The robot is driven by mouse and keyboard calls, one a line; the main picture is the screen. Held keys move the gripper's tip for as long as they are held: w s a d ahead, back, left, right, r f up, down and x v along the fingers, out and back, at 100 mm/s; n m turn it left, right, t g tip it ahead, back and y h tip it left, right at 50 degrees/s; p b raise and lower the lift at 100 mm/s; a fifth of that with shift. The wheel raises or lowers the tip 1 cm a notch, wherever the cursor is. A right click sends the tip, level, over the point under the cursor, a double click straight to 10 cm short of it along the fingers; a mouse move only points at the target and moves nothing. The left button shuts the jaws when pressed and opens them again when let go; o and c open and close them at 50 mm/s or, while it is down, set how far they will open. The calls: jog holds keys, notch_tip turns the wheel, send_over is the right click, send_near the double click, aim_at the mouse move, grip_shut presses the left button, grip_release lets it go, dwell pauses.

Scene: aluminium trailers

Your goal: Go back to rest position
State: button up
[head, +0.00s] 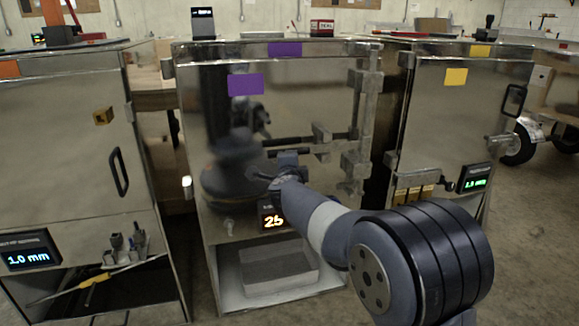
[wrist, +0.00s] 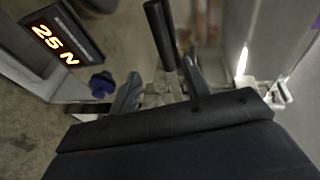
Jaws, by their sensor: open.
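My arm reaches from the lower right of the head view to the front of the middle metal trailer (head: 300,100). My gripper (head: 268,178) is close to its door, above the orange "25" display (head: 273,220). In the wrist view the two fingers of my gripper (wrist: 162,88) stand apart. A dark bar, apparently a handle (wrist: 160,35), shows between or just beyond them; I cannot tell if they touch it. The jaws hold nothing that I can make out. The gripper's tip is small and partly hidden by my wrist in the head view.
A left trailer (head: 60,110) with a black handle and a tool shelf, and a right trailer (head: 460,120) with a green display, stand close on both sides. A grey bin (head: 278,268) sits in the middle trailer's lower opening.

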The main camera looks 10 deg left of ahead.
jog(key=shift+p+x, duration=0.8)
jog(key=shift+x, duration=4.65)
jog(key=shift+s+a, duration=0.1)
